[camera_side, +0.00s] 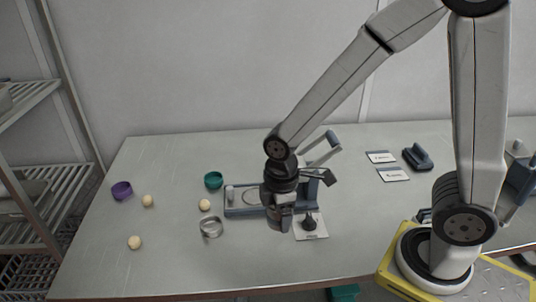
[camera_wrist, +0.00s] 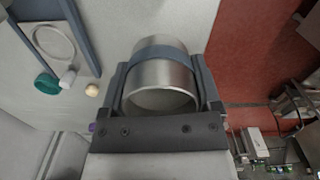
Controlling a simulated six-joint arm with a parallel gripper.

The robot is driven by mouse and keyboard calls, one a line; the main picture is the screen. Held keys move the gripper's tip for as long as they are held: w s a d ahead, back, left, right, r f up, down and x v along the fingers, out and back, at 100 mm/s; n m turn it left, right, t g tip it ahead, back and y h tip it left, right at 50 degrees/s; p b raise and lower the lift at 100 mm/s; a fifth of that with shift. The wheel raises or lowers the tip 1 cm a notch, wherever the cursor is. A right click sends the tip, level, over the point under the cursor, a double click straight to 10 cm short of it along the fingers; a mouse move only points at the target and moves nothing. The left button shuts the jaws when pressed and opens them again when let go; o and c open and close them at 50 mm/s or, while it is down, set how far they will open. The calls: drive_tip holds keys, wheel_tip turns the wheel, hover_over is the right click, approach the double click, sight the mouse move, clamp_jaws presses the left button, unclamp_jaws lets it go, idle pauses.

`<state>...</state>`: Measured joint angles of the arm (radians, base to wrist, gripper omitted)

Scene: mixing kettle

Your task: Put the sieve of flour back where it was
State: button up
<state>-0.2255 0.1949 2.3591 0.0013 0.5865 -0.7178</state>
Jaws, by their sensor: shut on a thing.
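My gripper (camera_side: 279,213) is above the table at its middle, in front of the blue-grey tray. In the wrist view my gripper (camera_wrist: 160,78) is shut on a shiny metal cylinder with a blue-grey band, which I take to be the sieve (camera_wrist: 162,74). One finger is on each side of it. Whether flour is inside cannot be told. The tray (camera_side: 240,211) has a round ring outline on it; the ring outline also shows at the upper left of the wrist view (camera_wrist: 50,43). The sieve's underside and its height above the table are unclear.
A metal ring (camera_side: 211,227) lies left of my gripper. A white card with a dark pointed piece (camera_side: 310,222) is close on the right. A green bowl (camera_side: 213,180), a purple bowl (camera_side: 121,190) and several dough balls (camera_side: 135,242) are at left.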

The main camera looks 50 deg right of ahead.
hover_over(249, 238)
drive_tip(key=f, duration=0.6)
drive_tip(key=shift+s+f, duration=0.25)
drive_tip(key=shift+f, duration=0.15)
drive_tip(key=shift+f, duration=0.1)
drive_tip(key=shift+w+f, duration=0.25)
drive_tip(key=shift+f, duration=1.5)
drive_tip(key=shift+f, duration=0.1)
drive_tip(key=o, duration=1.1)
drive_tip(key=shift+o, duration=0.2)
